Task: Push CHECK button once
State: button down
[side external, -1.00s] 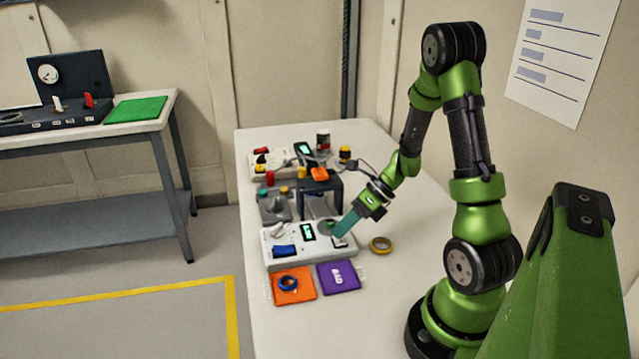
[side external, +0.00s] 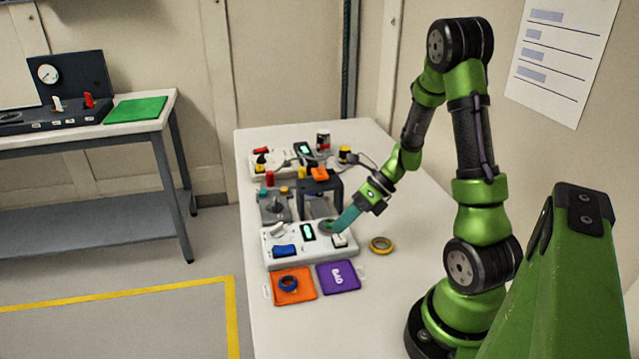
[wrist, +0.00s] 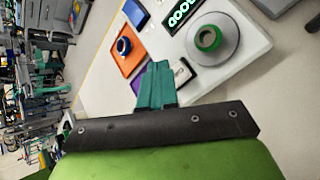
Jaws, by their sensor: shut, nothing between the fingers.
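A white device box (side external: 275,260) stands on the near part of the white table. Its pale push button (side external: 339,240) sits at the right front; the label is not legible. In the wrist view this button (wrist: 183,72) shows in a dark frame, beyond and right of my fingertips. My gripper (side external: 336,229) is shut and empty, its teal fingers angled down, slightly above and left of the button. The fingers (wrist: 157,70) also show in the wrist view. The display (side external: 308,231) is lit green; in the wrist view this display (wrist: 181,13) reads "GOO", cut off at the edge.
A round grey plate (wrist: 232,40) with a green ring (wrist: 208,38) lies beside the button. An orange pad (side external: 305,295) with a blue ring and a purple BAD pad (side external: 340,288) lie in front. Other devices stand behind.

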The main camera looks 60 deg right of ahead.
aim_at(348, 246)
jog(key=shift+r, duration=0.1)
jog(key=shift+r, duration=2.4)
jog(key=shift+s+f+n, duration=0.1)
jog(key=shift+f+n, duration=0.05)
jog(key=shift+n, duration=0.25)
jog(key=s+a+r+n+h, duration=0.1)
jog(key=a+r+n, duration=0.3)
jog(key=n, duration=0.6)
jog(key=s+a+r+n+t+h, duration=0.1)
jog(key=a+r+n, duration=0.4)
jog(key=n, duration=0.5)
jog(key=s+a+r+n+h, duration=0.3)
jog(key=a+r+n, duration=0.2)
jog(key=n, duration=0.5)
jog(key=shift+a, duration=0.75)
